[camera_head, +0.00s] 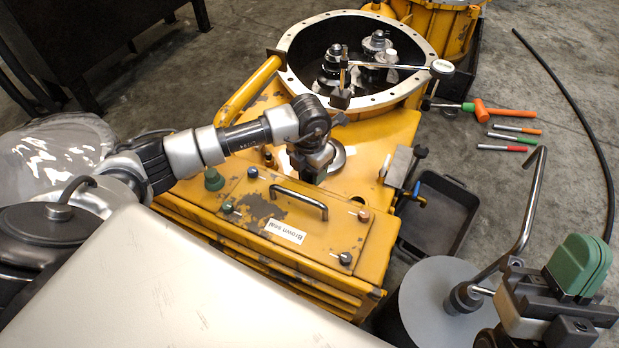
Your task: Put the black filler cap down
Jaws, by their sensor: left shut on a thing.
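My left gripper (311,165) reaches in from the left and points down over the yellow housing, above a round light-metal disc (338,157). It is shut on a dark thing, which I take to be the black filler cap. The dark fingers and the cap are hard to tell apart, and whether the cap touches the surface below cannot be seen. The yellow housing (385,135) has a wide open ring flange at the back with gears inside.
A panel with a black handle (298,200) and several small knobs stands in front. A grey block (398,168) and a black tray (457,190) are to the right. Hammer (505,115) and markers lie on the floor.

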